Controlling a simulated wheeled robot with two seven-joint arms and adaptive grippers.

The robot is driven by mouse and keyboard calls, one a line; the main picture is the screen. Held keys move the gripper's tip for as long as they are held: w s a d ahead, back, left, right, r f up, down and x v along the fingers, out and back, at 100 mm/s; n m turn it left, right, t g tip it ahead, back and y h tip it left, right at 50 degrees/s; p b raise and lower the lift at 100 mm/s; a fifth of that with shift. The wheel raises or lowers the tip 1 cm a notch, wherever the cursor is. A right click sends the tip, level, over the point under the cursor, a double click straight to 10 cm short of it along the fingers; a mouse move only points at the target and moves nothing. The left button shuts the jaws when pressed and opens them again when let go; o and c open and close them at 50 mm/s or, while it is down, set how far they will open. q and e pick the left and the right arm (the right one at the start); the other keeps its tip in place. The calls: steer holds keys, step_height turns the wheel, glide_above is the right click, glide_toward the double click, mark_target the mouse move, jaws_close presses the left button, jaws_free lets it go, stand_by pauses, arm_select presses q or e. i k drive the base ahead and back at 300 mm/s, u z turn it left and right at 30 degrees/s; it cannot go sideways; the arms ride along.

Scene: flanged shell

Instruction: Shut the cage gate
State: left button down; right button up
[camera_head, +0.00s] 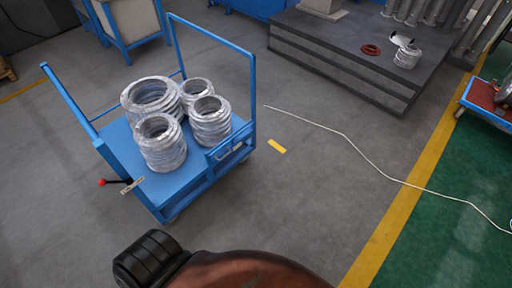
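No cage gate can be clearly made out. A blue cart (187,187) stands left of centre, with several silvery wrapped coils on its deck. A tall open blue tube frame (211,39) rises at its back right, and a blue rail (68,101) slants along its left. A low blue side panel (231,139) stands on its right edge. A lever with a red knob (102,182) sticks out at its front left. Neither of my grippers is in view. A black ribbed part and a brown curved surface fill the bottom edge; I cannot tell what they belong to.
A grey stepped platform (345,78) at the back right bears a red ring (371,49) and a wrapped coil (407,57). A white cable (372,161) crosses the floor. A red-topped cart (487,97) stands at the right edge. The grey floor right of the blue cart is mostly clear.

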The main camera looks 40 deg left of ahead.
mark_target(232, 139)
steer(key=u, duration=0.05)
steer(key=i, duration=0.65)
steer(key=u, duration=0.95)
steer(key=i, duration=0.55)
steer(key=u, duration=0.6)
